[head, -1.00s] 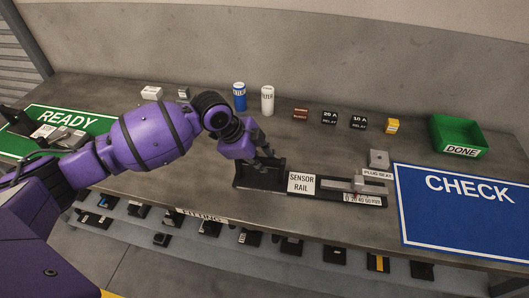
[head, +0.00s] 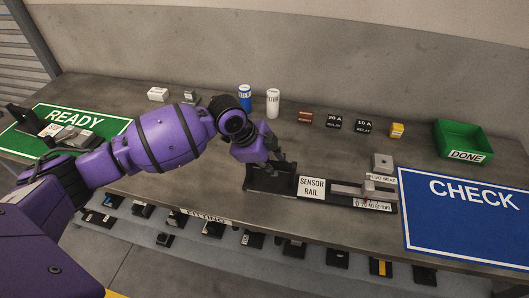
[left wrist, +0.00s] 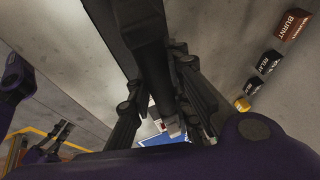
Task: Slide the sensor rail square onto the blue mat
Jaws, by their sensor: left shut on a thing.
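The sensor rail (head: 345,203) is a long black base with a white label and a grey slider at its right part. It lies on the bench, its right end close beside the left edge of the blue mat (head: 455,238), marked CHECK. I cannot tell whether they touch. My left gripper (head: 275,168) is shut on the raised left end of the rail. In the left wrist view a dark bar of the rail (left wrist: 150,65) lies between the fingers, and a bit of the blue mat (left wrist: 152,140) shows beyond. What seems my right gripper (left wrist: 62,138) shows small there, its opening unclear.
A green DONE bin (head: 465,135) stands behind the mat. A grey plug seat (head: 382,162) sits just behind the rail's right end. Relays, a blue can (head: 245,98) and a white can (head: 273,103) line the back. A green READY mat (head: 95,122) is far left.

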